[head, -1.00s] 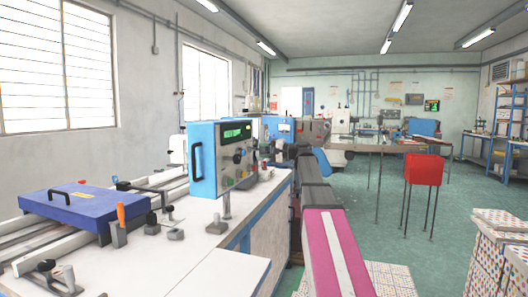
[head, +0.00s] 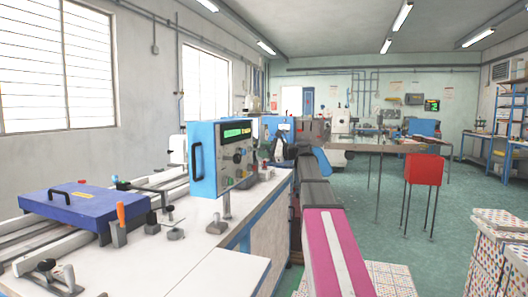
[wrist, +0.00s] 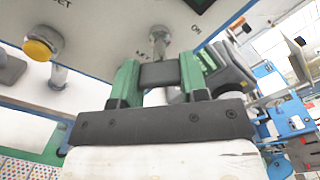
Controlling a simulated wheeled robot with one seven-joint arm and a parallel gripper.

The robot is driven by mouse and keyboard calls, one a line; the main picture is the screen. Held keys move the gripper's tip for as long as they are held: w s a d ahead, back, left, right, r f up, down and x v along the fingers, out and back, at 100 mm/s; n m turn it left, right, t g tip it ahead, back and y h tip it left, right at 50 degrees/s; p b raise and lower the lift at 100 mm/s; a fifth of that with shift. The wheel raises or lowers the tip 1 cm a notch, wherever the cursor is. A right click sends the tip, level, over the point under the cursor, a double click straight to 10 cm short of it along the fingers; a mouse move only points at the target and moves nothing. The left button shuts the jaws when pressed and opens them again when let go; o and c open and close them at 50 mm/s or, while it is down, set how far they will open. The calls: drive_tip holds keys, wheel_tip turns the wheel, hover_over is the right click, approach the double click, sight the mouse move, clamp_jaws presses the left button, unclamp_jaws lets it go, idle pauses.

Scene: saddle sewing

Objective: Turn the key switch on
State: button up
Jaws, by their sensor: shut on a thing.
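The key switch (wrist: 159,40) is a silver barrel on the pale panel in the wrist view, with lettering beside it that includes "ON". A dark grey key handle (wrist: 160,74) extends from it, between the green fingers of my gripper (wrist: 160,84). My gripper is shut on this key. My arm reaches to the panel's right side; the key itself is too small to make out there.
A yellow-capped button (wrist: 40,47) and another silver knob (wrist: 58,76) project from the panel near my gripper. The white bench (head: 175,260) holds a blue-lidded unit (head: 85,208) and several levers. A red box on legs (head: 424,169) stands at right.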

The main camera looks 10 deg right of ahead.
drive_tip(key=shift+m, duration=0.3)
idle(0.4)
drive_tip(key=o, duration=0.9)
drive_tip(key=shift+d, duration=0.1)
drive_tip(key=v, duration=1)
drive_tip(key=shift+s+d, duration=0.2)
drive_tip(key=shift+d, duration=0.05)
